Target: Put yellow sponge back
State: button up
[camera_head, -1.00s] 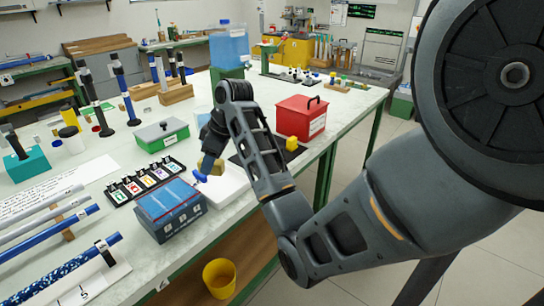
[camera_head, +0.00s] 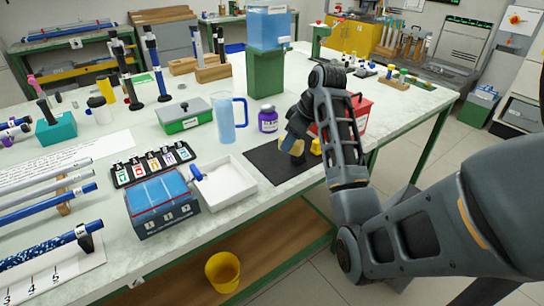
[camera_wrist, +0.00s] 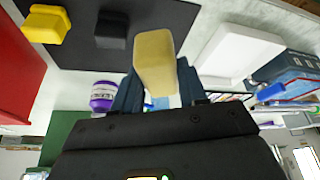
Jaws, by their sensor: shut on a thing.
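My gripper (camera_head: 297,134) is at the far right part of the black mat (camera_head: 262,163), largely hidden behind my own forearm. It is shut on the yellow sponge (camera_head: 291,144), a pale yellow block. In the wrist view the sponge (camera_wrist: 155,60) sticks out from between the jaws, with the black mat (camera_wrist: 150,12) behind it. Whether the sponge touches the mat I cannot tell. A brighter yellow block (camera_head: 316,147) and a small black block (camera_wrist: 111,29) are close by on the mat, apart from the sponge.
A red box (camera_head: 361,112) stands just behind my arm. A purple-labelled jar (camera_head: 268,120) and a blue clear pitcher (camera_head: 226,120) stand behind the mat. A white tray (camera_head: 226,186) with a blue-handled tool lies left of it. The mat's front left part is clear.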

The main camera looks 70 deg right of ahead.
aim_at(282, 137)
jog(key=w+f, duration=0.1)
jog(key=w, duration=0.1)
jog(key=w+f, duration=0.2)
jog(key=w, duration=0.1)
jog(key=w+d+f, duration=0.1)
jog(key=w, duration=0.1)
jog(key=shift+w+d+f, duration=0.1)
jog(key=shift+w+f, duration=0.15)
jog(key=shift+f, duration=0.05)
jog(key=shift+f+p, duration=0.45)
jog(key=shift+f, duration=1.55)
jog(key=shift+f, duration=0.15)
jog(key=o, duration=0.9)
jog(key=shift+o, duration=0.2)
jog(key=v, duration=1.2)
